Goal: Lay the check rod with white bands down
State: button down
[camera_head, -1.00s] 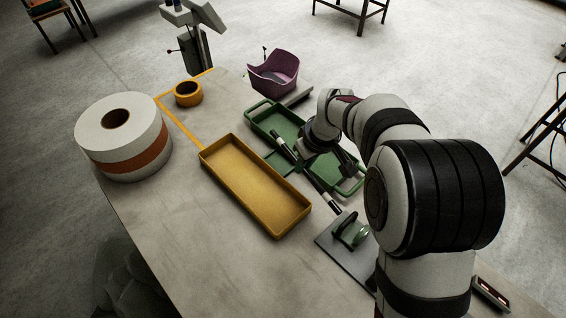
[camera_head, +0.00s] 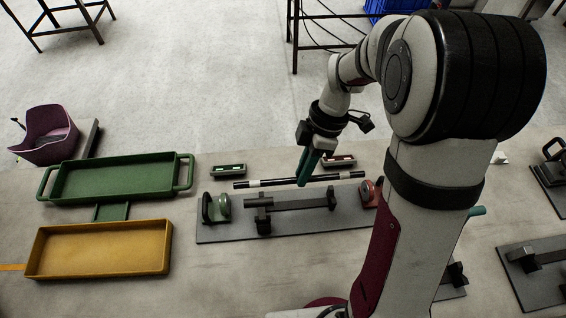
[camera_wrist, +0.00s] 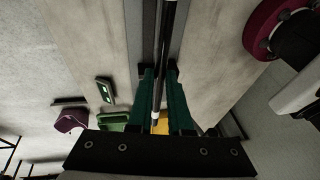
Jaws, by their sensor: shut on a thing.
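The check rod (camera_head: 270,182) is a thin black rod with white bands. My gripper (camera_head: 304,178) is shut on it near its middle and holds it roughly level, left to right in the head view. The rod appears just above or behind a dark fixture plate (camera_head: 225,237) with black supports; I cannot tell the exact height. In the wrist view the rod (camera_wrist: 159,70) runs lengthwise between the green fingers of my gripper (camera_wrist: 160,82), with a white band near the bottom.
The green tray (camera_head: 60,198) and yellow tray (camera_head: 100,271) stand at the left, looking empty. A purple bin (camera_head: 45,150) is far left. Table between trays and plate is clear.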

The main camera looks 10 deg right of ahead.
jog(key=shift+f, duration=4.3)
jog(key=c, duration=0.8)
grip_release()
jog(key=shift+o, duration=0.2)
jog(key=v, duration=1.6)
